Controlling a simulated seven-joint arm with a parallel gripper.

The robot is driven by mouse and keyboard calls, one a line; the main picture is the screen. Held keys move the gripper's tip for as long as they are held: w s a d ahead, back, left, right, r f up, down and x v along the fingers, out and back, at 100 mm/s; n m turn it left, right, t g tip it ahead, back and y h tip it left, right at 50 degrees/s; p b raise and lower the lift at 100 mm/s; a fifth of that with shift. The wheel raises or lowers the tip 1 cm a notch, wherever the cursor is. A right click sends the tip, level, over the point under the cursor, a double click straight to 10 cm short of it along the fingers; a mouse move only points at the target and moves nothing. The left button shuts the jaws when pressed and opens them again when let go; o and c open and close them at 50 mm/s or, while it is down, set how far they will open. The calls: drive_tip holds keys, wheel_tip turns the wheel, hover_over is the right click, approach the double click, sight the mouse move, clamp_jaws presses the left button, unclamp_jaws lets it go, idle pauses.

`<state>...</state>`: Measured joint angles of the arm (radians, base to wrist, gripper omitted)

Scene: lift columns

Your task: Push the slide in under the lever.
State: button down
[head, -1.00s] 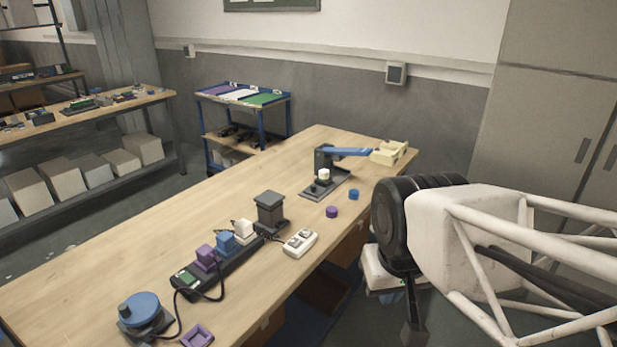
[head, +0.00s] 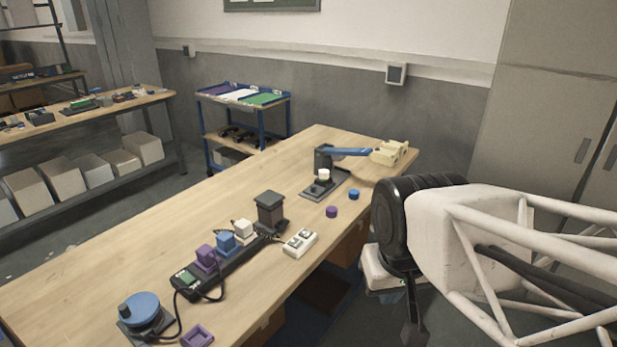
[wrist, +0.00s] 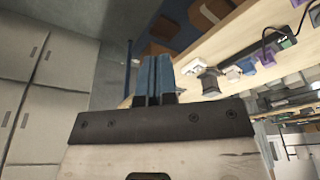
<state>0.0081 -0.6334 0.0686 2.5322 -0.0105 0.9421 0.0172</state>
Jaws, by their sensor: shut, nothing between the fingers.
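The blue lever (head: 346,152) stretches to the right from a dark post on a dark base near the far end of the bench. The slide (head: 324,186) appears to be the dark plate at its foot, with a white cylinder (head: 323,174) on a dark round piece on it. The cylinder stands in front of the lever, apart from its arm. My gripper (wrist: 153,60) shows in the wrist view with its blue fingers together and empty. It is off the bench's edge, away from the lever; in the head view my arm hides most of it.
A purple cap (head: 332,211) and a blue cap (head: 353,194) lie in front of the lever base. A cream bin (head: 390,153) stands at the bench's far corner. A white switch box (head: 300,241) and a dark block (head: 270,212) stand nearer.

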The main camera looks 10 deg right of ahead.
drive_tip(key=w+r+m+g, duration=0.15)
drive_tip(key=w+m, duration=0.55)
drive_tip(key=w, duration=1)
drive_tip(key=w+r+m, duration=0.2)
drive_tip(key=w+m, duration=0.4)
drive_tip(key=w, duration=1.2)
drive_tip(key=w+f+m, duration=0.4)
drive_tip(key=w+f, duration=0.2)
drive_tip(key=w, duration=0.4)
drive_tip(key=w+f+m, duration=0.5)
drive_tip(key=w+f, duration=0.2)
drive_tip(key=w, duration=0.4)
drive_tip(key=w+a+f+m+g, duration=0.1)
drive_tip(key=w+f+m, duration=0.3)
drive_tip(key=w, duration=0.7)
wheel_tip(320, 180, down, 2)
drive_tip(key=shift+w+f+m, duration=0.2)
drive_tip(key=shift+f+m, duration=0.05)
drive_tip(key=shift+m, duration=0.15)
drive_tip(key=shift+a+f, duration=0.1)
drive_tip(key=shift+f, duration=0.2)
